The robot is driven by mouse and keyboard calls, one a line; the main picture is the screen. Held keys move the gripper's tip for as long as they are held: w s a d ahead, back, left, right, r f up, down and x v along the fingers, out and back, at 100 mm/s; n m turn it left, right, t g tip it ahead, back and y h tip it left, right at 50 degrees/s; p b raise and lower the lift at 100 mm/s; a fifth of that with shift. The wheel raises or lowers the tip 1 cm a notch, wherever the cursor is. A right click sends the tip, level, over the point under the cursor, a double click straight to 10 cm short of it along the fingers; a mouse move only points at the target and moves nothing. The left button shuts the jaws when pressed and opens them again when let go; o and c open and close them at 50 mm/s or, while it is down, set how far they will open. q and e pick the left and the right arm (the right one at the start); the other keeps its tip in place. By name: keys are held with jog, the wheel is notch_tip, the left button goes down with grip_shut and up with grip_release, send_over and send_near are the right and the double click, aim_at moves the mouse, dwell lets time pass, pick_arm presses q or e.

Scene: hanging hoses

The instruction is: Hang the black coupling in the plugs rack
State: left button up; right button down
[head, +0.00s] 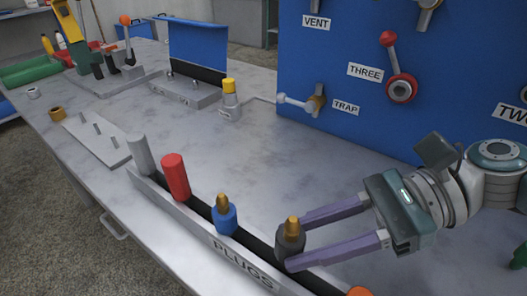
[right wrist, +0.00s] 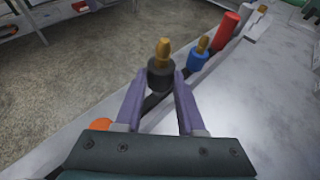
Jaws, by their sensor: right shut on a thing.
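The black coupling (head: 290,240) is a dark cylinder with a brass tip. It stands upright at the plugs rack (head: 225,245), a long grey rail with a dark channel labelled PLUGS. My right gripper (head: 291,242) is shut on the black coupling, one purple finger on each side of it. In the right wrist view the coupling (right wrist: 160,75) sits between the fingertips, its brass tip pointing up. Whether its lower end is seated in the rack is hidden by the near finger. My left gripper is not in view.
In the rack stand a blue coupling (head: 225,218) with a brass tip, a red plug (head: 175,177) and a grey plug (head: 140,155). An orange plug (head: 358,292) shows at the bottom edge. A blue panel (head: 350,50) with valves rises behind. The table between is clear.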

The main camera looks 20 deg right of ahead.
jog(key=shift+f+b, duration=1.25)
jog(key=shift+f, duration=0.4)
jog(key=shift+c, duration=2.2)
grip_release()
jog(key=v, duration=1)
